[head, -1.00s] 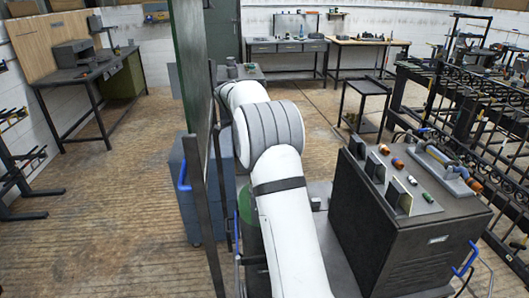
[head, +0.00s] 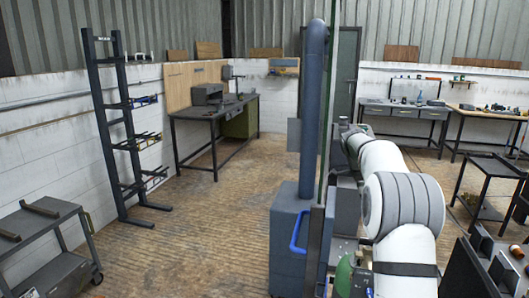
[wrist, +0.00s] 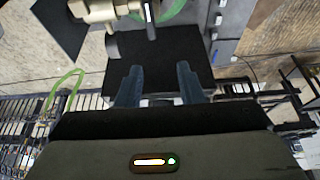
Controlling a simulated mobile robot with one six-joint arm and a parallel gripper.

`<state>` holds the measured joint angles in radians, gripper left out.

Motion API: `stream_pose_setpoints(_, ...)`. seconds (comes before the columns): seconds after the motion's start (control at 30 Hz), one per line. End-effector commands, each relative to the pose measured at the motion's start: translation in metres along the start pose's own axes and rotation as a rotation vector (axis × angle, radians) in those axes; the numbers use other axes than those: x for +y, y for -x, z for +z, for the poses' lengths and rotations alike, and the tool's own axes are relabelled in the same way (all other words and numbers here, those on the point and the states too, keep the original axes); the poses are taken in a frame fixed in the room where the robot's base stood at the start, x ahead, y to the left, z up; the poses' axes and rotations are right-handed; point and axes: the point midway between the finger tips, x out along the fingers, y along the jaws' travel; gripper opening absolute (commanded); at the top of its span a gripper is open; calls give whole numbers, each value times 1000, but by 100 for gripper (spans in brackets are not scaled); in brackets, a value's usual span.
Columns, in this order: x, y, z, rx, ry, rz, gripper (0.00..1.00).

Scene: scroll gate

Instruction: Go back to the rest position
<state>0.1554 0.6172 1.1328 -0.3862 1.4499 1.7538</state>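My gripper (wrist: 158,80) shows in the wrist view as two dark blue-grey fingers standing apart, with nothing visible between them. Past the fingertips is a black plate or box top (wrist: 158,60); I cannot tell how far off it is. In the head view my white arm reaches away on the right side, and my gripper cannot be made out there.
A black cabinet (head: 470,272) is at the lower right. A trolley (head: 45,235) and rack (head: 110,130) stand at left. Floor (head: 190,245) between is clear.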

Motion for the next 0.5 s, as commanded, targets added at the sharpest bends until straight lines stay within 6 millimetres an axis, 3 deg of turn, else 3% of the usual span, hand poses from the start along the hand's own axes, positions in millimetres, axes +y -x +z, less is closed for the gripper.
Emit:
stream_pose_setpoints(0.17,6,2,-6,-9,40,-5,34)
stream_pose_setpoints(0.5,34,24,-10,-49,191,-33,34)
